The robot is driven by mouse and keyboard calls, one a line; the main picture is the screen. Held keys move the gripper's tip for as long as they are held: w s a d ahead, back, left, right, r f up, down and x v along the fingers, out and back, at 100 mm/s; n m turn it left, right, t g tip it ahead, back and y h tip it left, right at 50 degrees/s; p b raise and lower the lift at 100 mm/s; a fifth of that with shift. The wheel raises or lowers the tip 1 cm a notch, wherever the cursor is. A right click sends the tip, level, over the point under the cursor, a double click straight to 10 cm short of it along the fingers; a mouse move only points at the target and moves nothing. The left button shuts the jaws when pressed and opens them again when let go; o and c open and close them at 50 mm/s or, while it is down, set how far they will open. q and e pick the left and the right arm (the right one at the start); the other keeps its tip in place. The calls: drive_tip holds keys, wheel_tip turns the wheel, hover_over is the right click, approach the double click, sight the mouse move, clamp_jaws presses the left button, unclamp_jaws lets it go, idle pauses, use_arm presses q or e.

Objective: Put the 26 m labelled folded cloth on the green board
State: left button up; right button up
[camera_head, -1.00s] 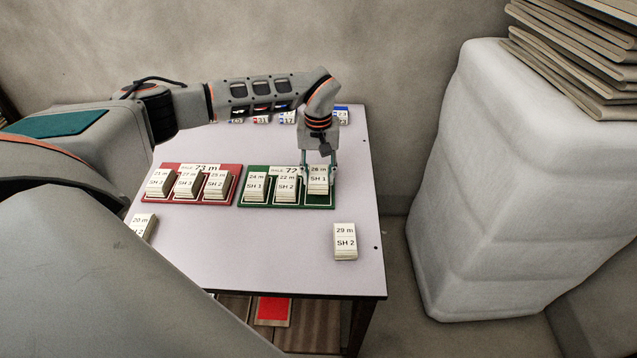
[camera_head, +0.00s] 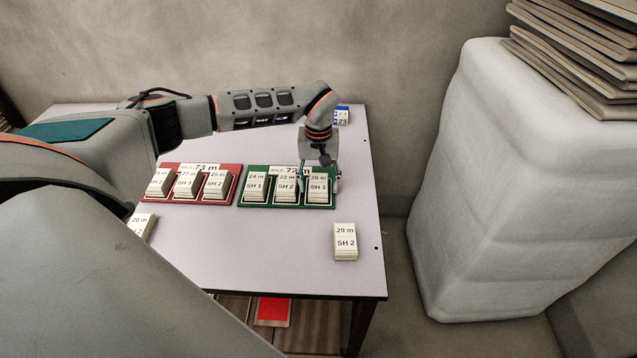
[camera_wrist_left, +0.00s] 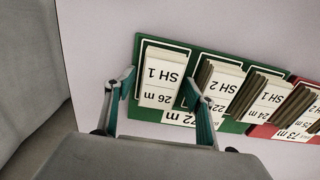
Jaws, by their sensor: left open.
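The 26 m labelled folded cloth (camera_head: 318,188), marked SH 1, lies in the right-hand slot of the green board (camera_head: 289,204). It also shows in the left wrist view (camera_wrist_left: 162,80). The 24 m cloth (camera_head: 255,187) and the 22 m cloth (camera_head: 286,188) lie in the board's other slots. My left gripper (camera_head: 319,182) is open over the board's right end, with its fingers on either side of the 26 m cloth's label end. In the left wrist view my left gripper (camera_wrist_left: 165,82) has its fingers spread apart. My right gripper is not in view.
A red board (camera_head: 190,200) with several folded cloths lies left of the green board. A 29 m cloth (camera_head: 345,241) lies near the table's front right, and another cloth (camera_head: 146,224) is partly hidden by my arm. The middle front of the table (camera_head: 245,245) is clear.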

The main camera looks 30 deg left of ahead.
sight(318, 183)
use_arm(q)
wheel_tip(318, 183, up, 12)
drive_tip(key=p, duration=0.1)
drive_tip(key=shift+r, duration=0.15)
idle(0.6)
